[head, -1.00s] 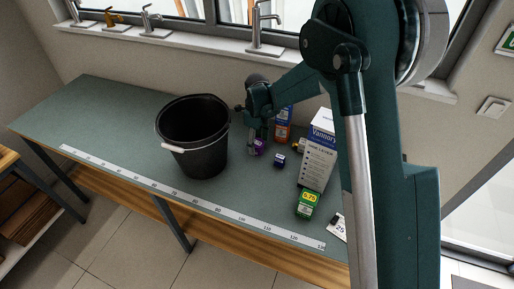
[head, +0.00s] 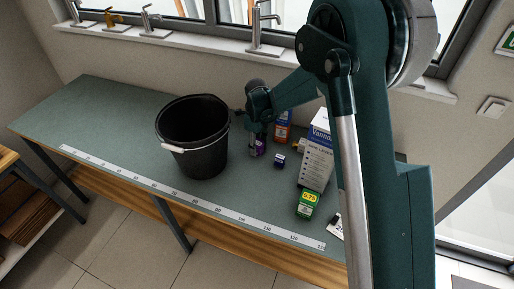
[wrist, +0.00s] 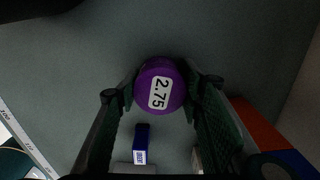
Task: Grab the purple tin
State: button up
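The purple tin (wrist: 147,93) with a white "2.75" label stands on the bench in the wrist view, between the two fingers of my gripper (wrist: 160,97). The fingers are at its left and right sides, very near or touching; whether they press on it is not clear. In the head view the tin (head: 260,148) shows right of the bucket, partly hidden behind my gripper (head: 256,138), which reaches down over it.
A black bucket (head: 203,160) stands left of the tin. A small dark blue box (head: 280,160), an orange-and-blue can (head: 283,127), a white Vannory box (head: 316,165) and a green box (head: 306,204) stand to the right. A white ruler strip (head: 190,197) runs along the front edge.

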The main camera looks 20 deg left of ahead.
aim_at(257, 143)
jog(key=shift+c, duration=0.8)
jog(key=shift+r, duration=0.1)
jog(key=shift+r, duration=4.9)
